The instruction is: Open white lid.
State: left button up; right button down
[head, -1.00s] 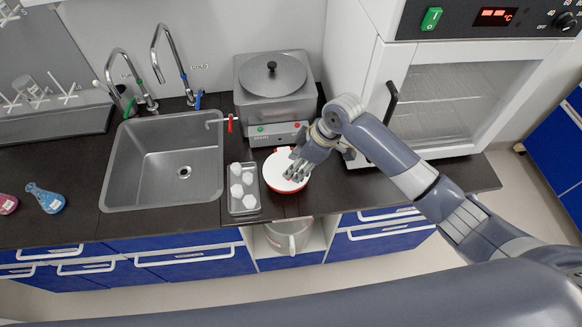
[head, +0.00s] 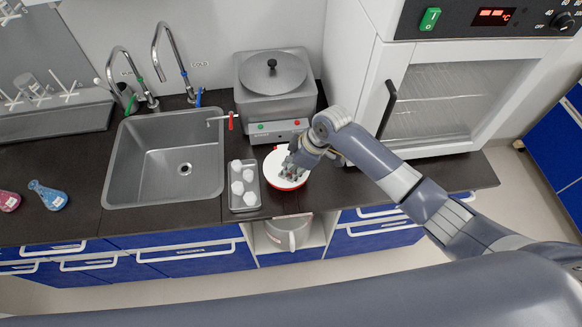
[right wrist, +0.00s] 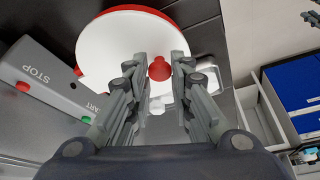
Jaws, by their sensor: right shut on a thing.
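A round white lid (head: 280,163) with a red rim sits on the dark counter, in front of the steel distiller. In the right wrist view the white lid (right wrist: 118,45) fills the upper middle, with a red knob (right wrist: 160,68) on it. My right gripper (head: 293,170) is over the lid in the head view and covers part of it. In the right wrist view the fingers of my right gripper (right wrist: 159,60) are closed on either side of the red knob. The contact points are partly hidden. My left gripper is not in view.
A steel tray (head: 244,208) with several white pieces stands left of the lid. The distiller (head: 275,100) is behind it, the sink (head: 130,165) further left. A white oven cabinet (head: 355,60) stands to the right. A grey pitcher (head: 290,238) sits below the counter.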

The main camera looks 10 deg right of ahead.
jog(key=shift+r, duration=0.15)
jog(key=shift+w+r+g, duration=0.65)
jog(key=shift+r+g, duration=0.2)
jog(key=shift+g, duration=0.15)
jog(key=shift+w+a+r+m+g+b, duration=0.1)
jog(key=shift+w+r+m+g+b, duration=0.2)
jog(key=shift+w+r+g+b, duration=0.4)
jog(key=g+b, duration=0.1)
jog(key=b, duration=0.1)
jog(key=w+r+b, duration=0.1)
jog(key=b, duration=0.2)
jog(key=g+b, duration=0.1)
jog(key=b, duration=0.1)
jog(key=shift+w+r+g, duration=0.15)
jog(key=shift+w+g, duration=0.1)
jog(key=shift+g, duration=0.05)
jog(key=shift+w+r+m+g+b, duration=0.3)
jog(key=shift+w+r+g+b, duration=0.15)
jog(key=shift+b, duration=1.05)
jog(key=shift+s, duration=0.1)
jog(key=shift+r, duration=0.1)
